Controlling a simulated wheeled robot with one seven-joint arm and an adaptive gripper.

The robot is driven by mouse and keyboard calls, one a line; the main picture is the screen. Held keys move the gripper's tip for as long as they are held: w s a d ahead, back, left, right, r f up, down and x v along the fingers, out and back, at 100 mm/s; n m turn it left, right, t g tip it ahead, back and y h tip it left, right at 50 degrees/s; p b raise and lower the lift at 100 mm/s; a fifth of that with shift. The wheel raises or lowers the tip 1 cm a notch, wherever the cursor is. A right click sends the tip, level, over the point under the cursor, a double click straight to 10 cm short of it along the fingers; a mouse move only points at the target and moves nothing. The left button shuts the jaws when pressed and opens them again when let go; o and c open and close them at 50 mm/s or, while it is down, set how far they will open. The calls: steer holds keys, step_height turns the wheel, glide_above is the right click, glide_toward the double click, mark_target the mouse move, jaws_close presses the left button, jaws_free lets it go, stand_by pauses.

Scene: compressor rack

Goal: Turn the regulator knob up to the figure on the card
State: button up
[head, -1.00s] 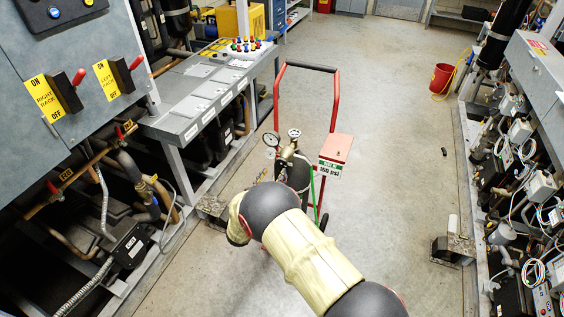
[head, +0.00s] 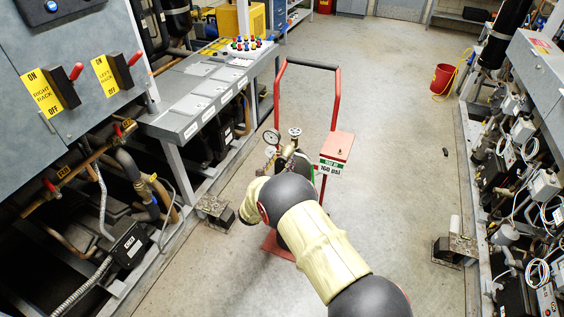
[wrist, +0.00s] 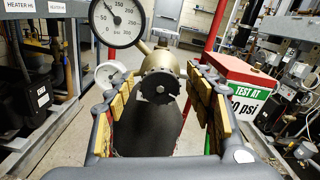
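The regulator knob (wrist: 158,86), dark with a notched rim on a brass body, faces me in the middle of the wrist view. My gripper (wrist: 163,88) is open, with one yellow-padded finger to each side of the knob and visible gaps between. The round white pressure gauge (wrist: 117,20) is above left, its needle pointing up and left; I cannot read the exact figure. It also shows in the head view (head: 271,137). The card (head: 330,167) on the red box reads 160 psi in the head view; in the wrist view (wrist: 254,98) my right finger partly covers it.
The regulator sits on a cylinder on a red hand cart (head: 335,105). A second, smaller gauge (wrist: 110,72) is close to my left finger. The red box (head: 337,147) is close on the right.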

steer(key=shift+c, duration=1.2)
steer(key=c, duration=0.9)
steer(key=m+b, duration=0.3)
steer(key=m, duration=0.1)
steer(key=shift+f+m+b, duration=0.15)
steer(key=shift+m+b, duration=1.85)
steer(key=shift+m, duration=0.6)
steer(key=o, duration=1.2)
steer(key=shift+c, duration=0.2)
